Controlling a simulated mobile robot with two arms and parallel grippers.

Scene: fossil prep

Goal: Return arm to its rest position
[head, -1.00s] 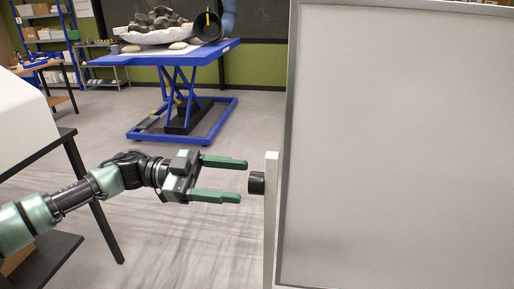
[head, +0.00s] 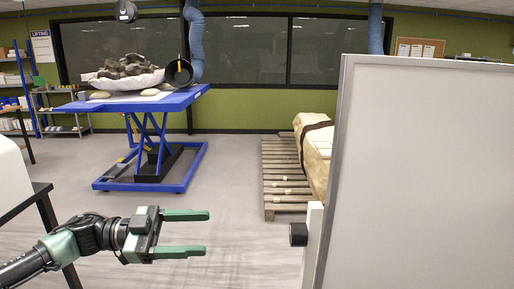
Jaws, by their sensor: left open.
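My left arm comes in from the lower left. Its gripper (head: 207,233) has two green fingers spread apart with nothing between them. A clear gap lies between the fingertips and the knob. My right gripper does not show.
A blue lift table (head: 150,103) bearing dark rocks stands at the back left. A wooden pallet (head: 285,207) with a tan wrapped block (head: 315,150) is behind the panel. A dark-legged table (head: 45,200) is at the left. Floor between is clear.

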